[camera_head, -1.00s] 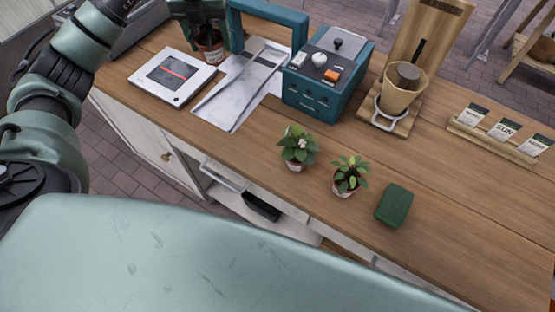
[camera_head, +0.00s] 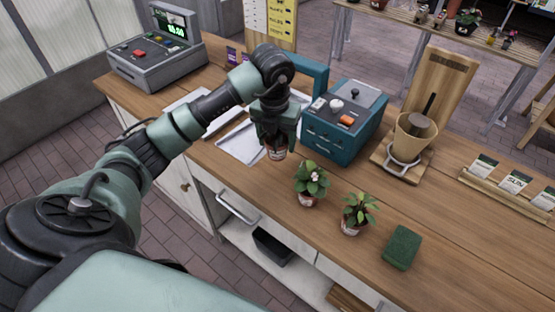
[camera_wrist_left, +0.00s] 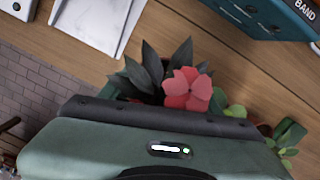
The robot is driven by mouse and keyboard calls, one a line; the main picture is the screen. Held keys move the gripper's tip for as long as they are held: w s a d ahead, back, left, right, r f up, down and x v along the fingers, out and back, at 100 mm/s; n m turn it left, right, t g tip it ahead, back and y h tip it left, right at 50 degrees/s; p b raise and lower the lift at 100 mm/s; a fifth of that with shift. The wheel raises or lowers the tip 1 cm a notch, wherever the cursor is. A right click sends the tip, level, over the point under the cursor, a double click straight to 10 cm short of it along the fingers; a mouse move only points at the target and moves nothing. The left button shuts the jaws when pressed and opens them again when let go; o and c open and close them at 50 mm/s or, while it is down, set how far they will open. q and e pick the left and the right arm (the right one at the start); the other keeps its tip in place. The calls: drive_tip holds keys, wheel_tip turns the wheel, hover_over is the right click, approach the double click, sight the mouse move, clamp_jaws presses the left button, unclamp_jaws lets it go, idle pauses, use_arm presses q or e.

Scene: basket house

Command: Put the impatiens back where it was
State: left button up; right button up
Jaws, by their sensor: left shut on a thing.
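My left gripper (camera_head: 278,138) is shut on a potted plant, which I take to be the impatiens (camera_head: 276,154). It is held upright over the counter, left of the white-flowered plant. In the head view only its pot shows below the jaws. The left wrist view shows its red-pink flower (camera_wrist_left: 188,90) and dark pointed leaves. A white-flowered potted plant (camera_head: 311,182) and a leafy potted plant (camera_head: 356,213) stand on the wooden counter (camera_head: 450,225). My right gripper is not in view.
A dark green block (camera_head: 402,247) lies right of the pots. A teal machine (camera_head: 340,140), a wooden dripper stand (camera_head: 397,170) and a seed-packet rack (camera_head: 505,195) stand behind. A metal tray (camera_head: 240,146) and a register (camera_head: 155,58) are to the left.

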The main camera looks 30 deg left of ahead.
sight(277, 151)
use_arm(q)
wheel_tip(277, 151, down, 4)
drive_tip(key=shift+r+p, duration=0.1)
drive_tip(key=shift+p, duration=0.25)
wheel_tip(277, 151, down, 4)
drive_tip(key=shift+f+p, duration=0.1)
drive_tip(key=shift+p, duration=0.45)
drive_tip(key=shift+f, duration=0.15)
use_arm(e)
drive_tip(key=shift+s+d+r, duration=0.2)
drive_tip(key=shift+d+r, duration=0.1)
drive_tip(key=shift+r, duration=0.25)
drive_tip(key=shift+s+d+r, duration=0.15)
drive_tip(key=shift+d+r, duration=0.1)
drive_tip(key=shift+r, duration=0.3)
use_arm(q)
drive_tip(key=shift+f, duration=0.1)
drive_tip(key=shift+f, duration=0.15)
drive_tip(key=o, duration=1.5)
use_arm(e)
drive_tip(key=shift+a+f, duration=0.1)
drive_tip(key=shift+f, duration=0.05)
